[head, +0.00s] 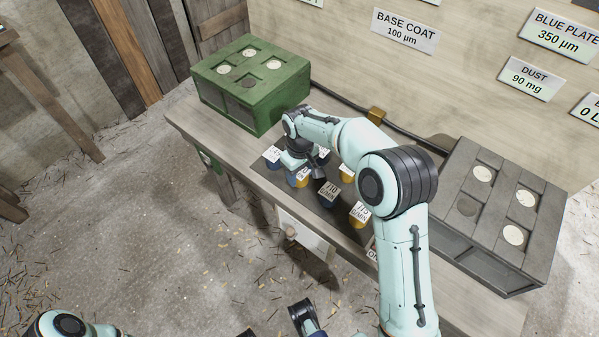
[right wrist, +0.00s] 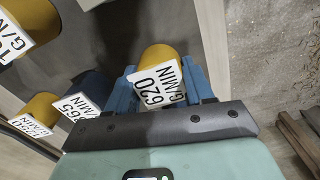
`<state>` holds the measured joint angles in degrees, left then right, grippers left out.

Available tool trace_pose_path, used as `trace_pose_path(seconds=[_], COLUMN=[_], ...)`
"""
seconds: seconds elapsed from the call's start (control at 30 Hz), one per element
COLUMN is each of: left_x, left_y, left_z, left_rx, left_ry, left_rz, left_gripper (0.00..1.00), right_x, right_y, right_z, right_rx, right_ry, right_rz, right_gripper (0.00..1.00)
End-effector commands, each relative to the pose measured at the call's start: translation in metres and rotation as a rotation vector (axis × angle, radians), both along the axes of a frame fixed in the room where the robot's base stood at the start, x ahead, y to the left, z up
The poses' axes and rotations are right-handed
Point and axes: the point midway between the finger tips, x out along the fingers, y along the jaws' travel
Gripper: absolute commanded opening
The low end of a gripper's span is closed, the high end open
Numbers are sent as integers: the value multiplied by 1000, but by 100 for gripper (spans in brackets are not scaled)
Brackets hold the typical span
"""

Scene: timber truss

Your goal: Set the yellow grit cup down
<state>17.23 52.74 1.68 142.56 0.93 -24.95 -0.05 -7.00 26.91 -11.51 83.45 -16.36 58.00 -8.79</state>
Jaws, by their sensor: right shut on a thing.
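I cannot tell whether the held cup touches the mat. Part of my left gripper (head: 305,320) shows at the bottom edge; its fingertips are not clear.
Other labelled cups stand close by on the dark mat: a blue one (head: 272,160), a dark blue one (head: 328,197) and a yellow one (head: 359,216). A green box (head: 250,85) with round inserts stands left, a grey box (head: 500,210) right. The bench (head: 195,115) has bare wood beside the green box.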

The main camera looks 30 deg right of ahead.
Motion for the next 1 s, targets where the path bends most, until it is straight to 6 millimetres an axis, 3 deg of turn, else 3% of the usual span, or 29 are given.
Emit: trace_pose_path(seconds=[0.27, 0.3, 0.37, 0.73, 0.87, 1.0], left_x=[0, 0, 0, 0, -1, -4], left_y=[0, 0, 0, 0, 0, 0], left_z=[-1, -1, 0, 1, 5, 11], left_rx=[0, 0, 0, 0, -1, -2], left_ry=[-1, -1, -1, 1, 5, 13], left_rz=[0, 0, 0, 0, -2, -3], left_gripper=[43, 43, 43, 43, 43, 43], right_x=[0, 0, 0, 0, 1, 1], right_y=[0, 0, 0, 0, 0, 0], right_z=[-2, -2, -2, 3, 22, 53], right_rx=[0, 0, 0, 0, 1, 0], right_ry=[-1, -1, -1, -2, -6, -7], right_rz=[0, 0, 0, 0, 0, 0], right_gripper=[16, 58, 78, 78, 78, 78])
